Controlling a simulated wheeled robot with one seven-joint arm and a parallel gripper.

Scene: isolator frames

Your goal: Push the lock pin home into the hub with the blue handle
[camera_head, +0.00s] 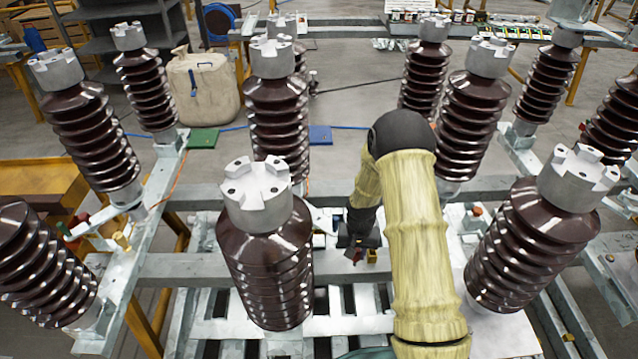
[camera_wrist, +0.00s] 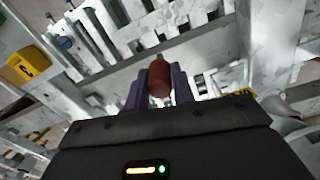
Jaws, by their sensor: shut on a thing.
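My gripper (camera_wrist: 160,90) has its purple fingers shut on a red-brown cylindrical handle (camera_wrist: 159,76). The handle points away from the palm, toward the pale metal frame. I cannot make out the hub or how deep any pin sits.
Brown ribbed insulators with grey caps, such as the front middle one (camera_head: 265,262), stand around my arm. A yellow block (camera_wrist: 26,66) is at the left in the wrist view. A red knob (camera_head: 477,211) shows right of my arm. Steel beams (camera_head: 190,268) cross below.

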